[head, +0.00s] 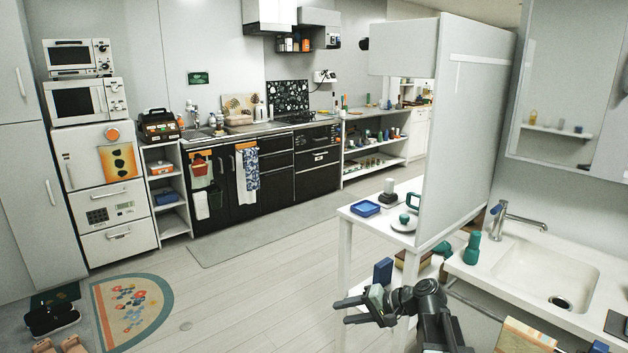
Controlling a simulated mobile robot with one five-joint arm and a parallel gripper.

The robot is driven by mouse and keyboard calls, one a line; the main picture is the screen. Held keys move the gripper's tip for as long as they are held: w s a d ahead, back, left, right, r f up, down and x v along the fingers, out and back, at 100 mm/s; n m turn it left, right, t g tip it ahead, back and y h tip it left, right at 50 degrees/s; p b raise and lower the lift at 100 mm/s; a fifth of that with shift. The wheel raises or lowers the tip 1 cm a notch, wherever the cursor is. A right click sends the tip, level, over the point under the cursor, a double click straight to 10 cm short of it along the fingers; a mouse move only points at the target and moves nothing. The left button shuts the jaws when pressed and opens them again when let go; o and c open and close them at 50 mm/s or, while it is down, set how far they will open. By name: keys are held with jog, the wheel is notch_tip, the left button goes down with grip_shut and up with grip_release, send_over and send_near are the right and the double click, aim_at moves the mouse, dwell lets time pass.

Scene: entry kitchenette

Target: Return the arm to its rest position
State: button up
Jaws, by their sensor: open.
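My gripper (362,308) is at the lower middle of the head view, in front of the white side table's lower part. Its dark jaws point left and are open. A pale green-grey block-like shape shows at the jaws, and I cannot tell whether it is part of my gripper. The black arm (428,305) is bent, its links rising from the bottom edge. A blue upright item (382,271) shows just behind the gripper; I cannot tell whether they touch.
A sink (545,273) with a green bottle (472,248) is at right. Open floor (240,300) lies left, with a floral mat (130,312).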

jog(key=s+a+f+n+g+h, duration=0.3)
jog(key=s+a+f+h, duration=0.1)
jog(key=s+f, duration=0.3)
jog(key=s+d+f+g+h, duration=0.1)
jog(key=s+d+f+h, duration=0.15)
jog(key=d, duration=0.35)
jog(key=s+d+f+g+h, duration=0.1)
jog(key=s+d+f+h, duration=0.1)
jog(key=s+d+h, duration=0.3)
notch_tip(320, 180, up, 21)
jog(key=w+p, duration=0.1)
jog(key=p, duration=1.9)
jog(key=shift+d+n+y+p, duration=0.25)
jog(key=shift+n+y+p, duration=0.05)
jog(key=shift+y, duration=0.15)
jog(key=shift+f, duration=0.1)
